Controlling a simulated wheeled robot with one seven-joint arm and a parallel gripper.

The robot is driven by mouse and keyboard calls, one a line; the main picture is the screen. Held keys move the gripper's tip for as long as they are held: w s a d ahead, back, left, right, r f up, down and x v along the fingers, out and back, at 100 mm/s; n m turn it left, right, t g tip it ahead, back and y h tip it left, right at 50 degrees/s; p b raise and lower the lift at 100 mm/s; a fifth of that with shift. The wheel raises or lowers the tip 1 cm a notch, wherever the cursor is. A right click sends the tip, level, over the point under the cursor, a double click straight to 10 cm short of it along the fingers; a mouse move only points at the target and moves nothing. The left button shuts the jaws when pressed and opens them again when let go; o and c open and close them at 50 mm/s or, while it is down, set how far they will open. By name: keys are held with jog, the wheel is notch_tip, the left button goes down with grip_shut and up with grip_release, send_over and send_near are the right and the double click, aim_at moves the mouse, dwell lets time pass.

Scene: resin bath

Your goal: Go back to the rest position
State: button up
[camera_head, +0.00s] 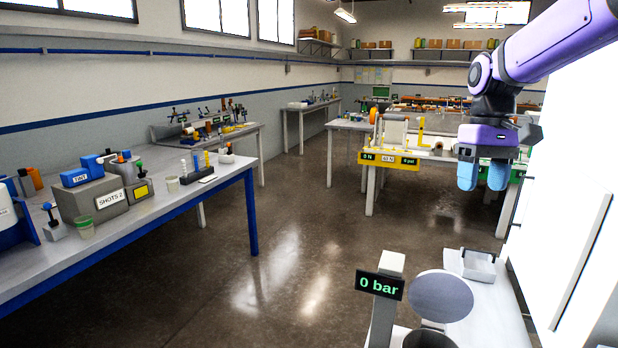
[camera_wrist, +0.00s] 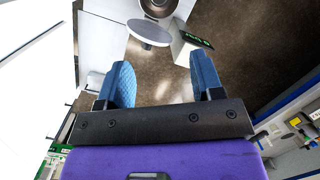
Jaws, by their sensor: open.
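My gripper (camera_head: 482,175) hangs from my purple arm at the right of the head view, with its blue fingertips pointing down. It is open and empty, held up in the air above and beyond the white bench (camera_head: 490,310). In the wrist view my gripper (camera_wrist: 160,85) shows its two blue fingers spread apart with nothing between them. Below the fingers the wrist view shows the floor and part of the white bench (camera_wrist: 105,45). No rest position is marked in either view.
On the white bench stand a "0 bar" display (camera_head: 380,285), a round grey lid (camera_head: 441,296), an open pot (camera_head: 428,339) and a small tray (camera_head: 470,264). A blue-edged table (camera_head: 150,215) with labelled boxes stands left. A white panel (camera_head: 570,180) is close right. The middle floor is clear.

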jog(key=s+m+t, duration=0.2)
jog(key=s+t, duration=0.5)
jog(key=s, duration=1.5)
jog(key=shift+a+h, duration=0.3)
jog(key=shift+a, duration=0.15)
jog(key=shift+f, duration=0.1)
